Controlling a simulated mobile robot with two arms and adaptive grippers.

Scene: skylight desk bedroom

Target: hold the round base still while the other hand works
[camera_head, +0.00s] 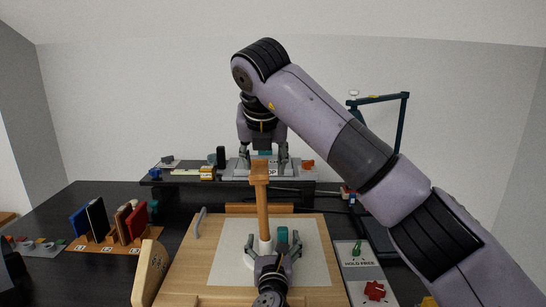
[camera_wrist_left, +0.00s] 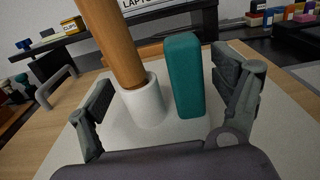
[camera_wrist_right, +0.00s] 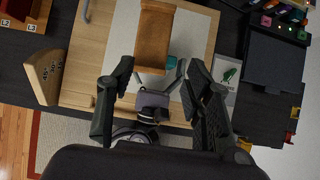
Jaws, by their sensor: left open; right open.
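A white round base (camera_wrist_left: 145,103) stands on a pale sheet, with a wooden post (camera_head: 262,205) rising from it. The post has a wider wooden top, seen from above in the right wrist view (camera_wrist_right: 155,35). A teal block (camera_wrist_left: 185,75) stands upright just right of the base; it also shows in the head view (camera_head: 283,238). My left gripper (camera_head: 273,243) is open low over the sheet, its fingers on either side of the base and block, with gaps visible. My right gripper (camera_head: 263,163) is open and empty, above and beyond the post's top in the head view.
The pale sheet (camera_head: 312,268) lies on a wooden board (camera_head: 190,270). A wooden angle block (camera_head: 150,272) stands at its left edge. Books (camera_head: 97,218) stand at far left. A "hold free" card (camera_head: 357,252) and red knob (camera_head: 375,290) are at right. A raised shelf (camera_head: 225,178) is behind.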

